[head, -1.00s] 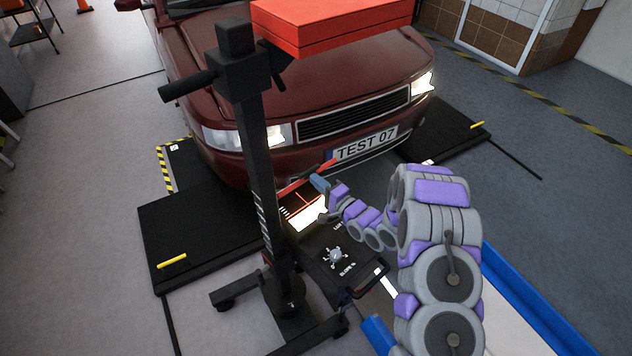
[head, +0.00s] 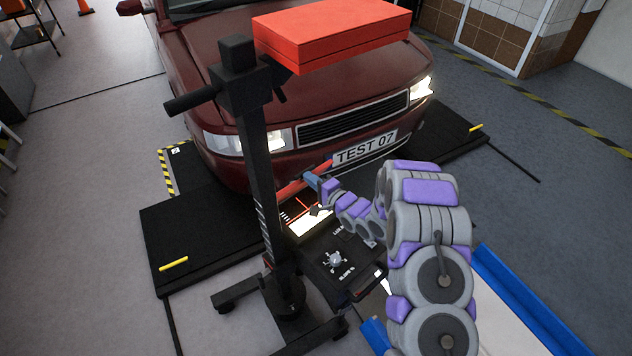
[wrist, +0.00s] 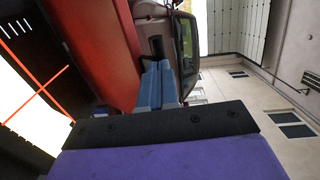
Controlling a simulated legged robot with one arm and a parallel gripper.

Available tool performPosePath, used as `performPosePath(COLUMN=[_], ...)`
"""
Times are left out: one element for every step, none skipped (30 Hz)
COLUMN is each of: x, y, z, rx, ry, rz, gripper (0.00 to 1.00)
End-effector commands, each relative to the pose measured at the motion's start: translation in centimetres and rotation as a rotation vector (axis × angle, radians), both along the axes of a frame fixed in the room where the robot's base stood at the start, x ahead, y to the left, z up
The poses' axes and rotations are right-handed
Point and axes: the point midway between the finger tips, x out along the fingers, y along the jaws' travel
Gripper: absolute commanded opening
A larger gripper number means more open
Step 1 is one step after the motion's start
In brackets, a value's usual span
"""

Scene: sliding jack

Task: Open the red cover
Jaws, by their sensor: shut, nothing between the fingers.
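The red cover (head: 291,187) is raised along the far side of the black box on the stand. It shows as a narrow red strip in the head view. In the wrist view its red face (wrist: 105,45) fills the upper left, with the lit screen beside it. My gripper (head: 312,180) is shut and empty, with its blue fingers close beside the cover. In the wrist view the fingers (wrist: 158,78) lie just right of the red face. I cannot tell whether they touch it.
The bright screen (head: 308,222) with red lines lies open below the cover. A black stand column (head: 258,165) rises left of my gripper, with a large red box (head: 335,38) overhead. A dark red car (head: 300,95) stands behind. A control panel (head: 338,262) is in front.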

Motion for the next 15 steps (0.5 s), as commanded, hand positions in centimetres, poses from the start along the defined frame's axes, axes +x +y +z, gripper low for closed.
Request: performPosePath(x=[0.4,0.6,1.0,1.2,1.5,1.8,2.0,2.3,2.6,2.9,3.2,3.5,3.7,4.0,4.5], y=[0.6,0.8,1.1,1.4,1.7,2.0,2.2,2.5,2.9,3.2,3.4,3.7,3.9,4.2,4.6], z=[1.1,1.4,1.7,1.9,2.2,2.4,2.5,2.7,2.9,3.0,3.2,3.3,3.4,3.5,3.8], rx=[-0.02,-0.03,-0.047,-0.06,-0.072,-0.09,-0.104,-0.115,-0.132,-0.146,-0.157,-0.174,-0.188,-0.198,-0.216], ry=[0.015,0.025,0.041,0.053,0.064,0.08,0.095,0.107,0.123,0.137,0.147,0.167,0.181,0.192,0.205], rz=[0.003,0.003,0.002,0.003,0.004,0.004,0.004,0.005,0.005,0.004,0.004,0.003,0.002,0.003,0.003], gripper=[0.0,0.0,0.0,0.0,0.0,0.0,0.0,0.0,0.0,0.0,0.0,0.0,0.0,0.0,0.0])
